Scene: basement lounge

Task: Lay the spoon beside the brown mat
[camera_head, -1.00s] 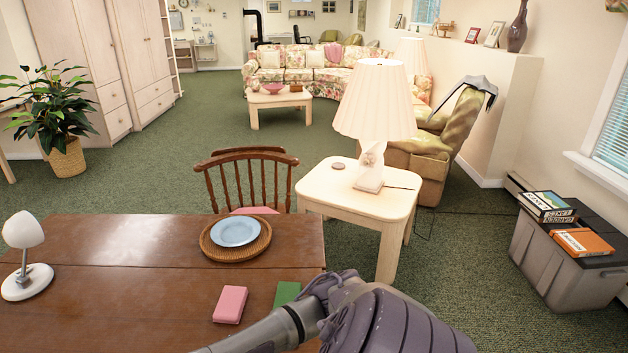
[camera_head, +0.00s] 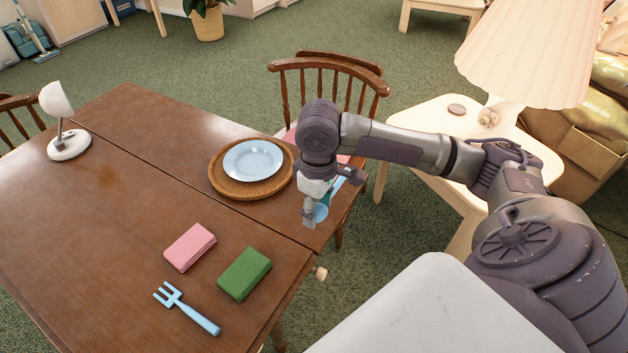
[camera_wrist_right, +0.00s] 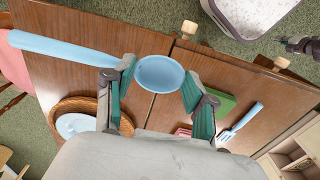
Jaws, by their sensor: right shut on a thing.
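The round brown woven mat (camera_head: 222,181) lies on the wooden table near its far right edge, with a light blue plate (camera_head: 253,160) on it. In the right wrist view the mat (camera_wrist_right: 60,106) is at the lower left. My right gripper (camera_head: 309,215) is just right of the mat, over the table's right edge. It is shut on the light blue spoon (camera_head: 321,213), partly hidden by the gripper in the head view. In the wrist view the spoon's bowl (camera_wrist_right: 160,74) is between the fingers and its handle points left. My left gripper is not in view.
A pink block (camera_head: 190,247), a green block (camera_head: 244,273) and a light blue fork (camera_head: 187,308) lie on the near part of the table (camera_head: 110,220). A white lamp (camera_head: 68,143) stands at the left. A chair (camera_head: 330,85) is behind the mat. The table's middle is clear.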

